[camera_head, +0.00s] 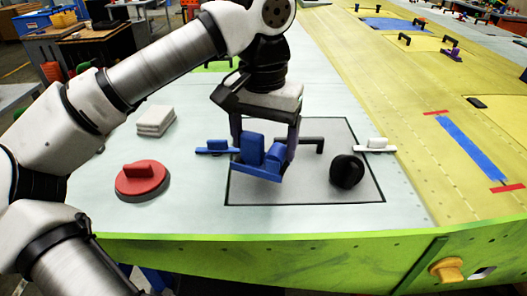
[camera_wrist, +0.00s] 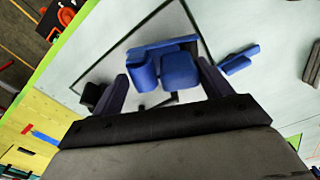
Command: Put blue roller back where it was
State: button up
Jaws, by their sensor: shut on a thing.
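My gripper (camera_head: 265,150) is over the black-outlined grey rectangle (camera_head: 310,190), with its two fingers on either side of a blue object (camera_head: 250,149). This object has blocky upright parts on a slanted flat base, and I take it for the blue roller. In the wrist view the blue object (camera_wrist: 180,70) sits between the fingertips (camera_wrist: 163,80). I cannot tell whether its base touches the surface. A smaller, flat blue piece (camera_head: 215,147) with a raised block lies just left of the rectangle; it also shows in the wrist view (camera_wrist: 238,60).
A black round object (camera_head: 347,171) and a black handle (camera_head: 312,140) are in the rectangle. A white handled piece (camera_head: 376,146) lies at its right edge. A red disc (camera_head: 142,180) and white folded stack (camera_head: 156,120) are left. The green front edge (camera_head: 300,250) is near.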

aim_at(263, 155)
jog(key=shift+f, duration=1.65)
jog(key=shift+f, duration=0.25)
jog(key=o, duration=0.9)
jog(key=shift+r, duration=0.1)
notch_tip(263, 155, up, 12)
jog(key=shift+r, duration=0.2)
